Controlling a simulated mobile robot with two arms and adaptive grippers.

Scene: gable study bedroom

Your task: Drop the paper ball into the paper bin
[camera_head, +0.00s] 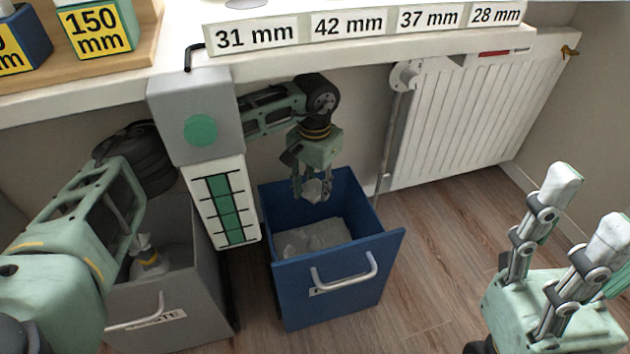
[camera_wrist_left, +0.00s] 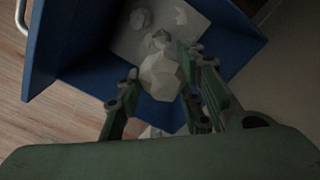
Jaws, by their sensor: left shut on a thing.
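The crumpled white paper ball (camera_head: 316,190) is held between the fingers of my left gripper (camera_head: 312,193), over the open blue bin (camera_head: 345,290). In the left wrist view the ball (camera_wrist_left: 163,76) sits between the fingertips, with the inside of the blue bin (camera_wrist_left: 75,45) behind it. Pale crumpled paper (camera_head: 310,236) lies inside the blue bin. The ball seems to be near the bin's rim height, above that paper. My right gripper (camera_head: 588,208) is at the lower right, its fingers apart and empty.
A grey bin (camera_head: 200,290) with a bottle-like thing (camera_head: 146,258) in it stands left of the blue one. A desk (camera_head: 100,95) with labelled blocks runs above. A white radiator (camera_head: 480,120) is at the back right. Wooden floor (camera_head: 440,235) is clear right of the blue bin.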

